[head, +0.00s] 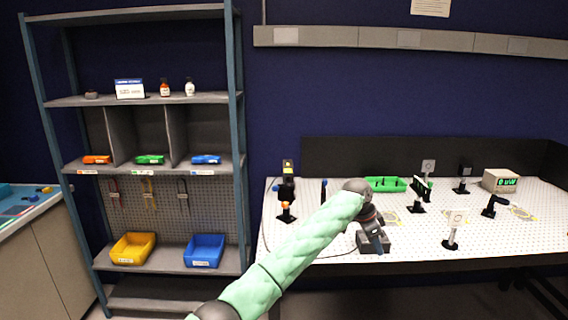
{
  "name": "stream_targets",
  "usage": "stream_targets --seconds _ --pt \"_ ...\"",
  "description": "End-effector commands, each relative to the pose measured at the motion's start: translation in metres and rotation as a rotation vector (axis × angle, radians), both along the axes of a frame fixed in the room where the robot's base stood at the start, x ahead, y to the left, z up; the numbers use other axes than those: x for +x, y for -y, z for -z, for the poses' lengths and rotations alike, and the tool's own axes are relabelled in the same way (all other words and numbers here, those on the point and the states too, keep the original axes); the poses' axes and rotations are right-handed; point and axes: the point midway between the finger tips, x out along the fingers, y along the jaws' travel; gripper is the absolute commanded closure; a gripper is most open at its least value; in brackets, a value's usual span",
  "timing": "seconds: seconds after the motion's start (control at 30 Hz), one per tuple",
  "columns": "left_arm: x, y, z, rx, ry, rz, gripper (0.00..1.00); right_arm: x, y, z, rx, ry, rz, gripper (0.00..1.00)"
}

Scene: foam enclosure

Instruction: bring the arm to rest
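My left arm (305,245), in a pale green padded sleeve, reaches from the bottom of the head view up and right toward the white table. Its dark wrist and gripper (374,240) show at the front edge of the table, pointing downward. They overlap the table in the picture; I cannot tell the height or whether they touch it. The fingers are small and dark, so their opening cannot be made out, and no held object is clear. My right gripper is not in view.
The perforated white table (330,250) carries several small black-posted optical parts, a green tray (386,184) and a meter box (501,180). A grey shelf (150,166) on the left holds a yellow bin (133,248) and a blue bin (204,250). Floor shows between shelf and table.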

Motion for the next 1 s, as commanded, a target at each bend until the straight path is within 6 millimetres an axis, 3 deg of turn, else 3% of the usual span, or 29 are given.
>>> stream_targets --seconds 0.13,0.37,0.67,1.0 --pt "-0.005 -0.006 0.023 -0.015 -0.017 -0.032 0.70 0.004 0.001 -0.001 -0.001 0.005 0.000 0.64" --pt "-0.016 -0.020 0.074 -0.045 -0.052 -0.109 0.70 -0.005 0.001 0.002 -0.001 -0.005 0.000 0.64" --pt "-0.049 -0.057 0.179 -0.092 -0.121 -0.289 0.70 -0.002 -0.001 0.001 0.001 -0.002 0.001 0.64" --pt "-0.105 -0.112 0.295 -0.112 -0.190 -0.510 0.70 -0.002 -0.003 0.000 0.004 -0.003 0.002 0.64"
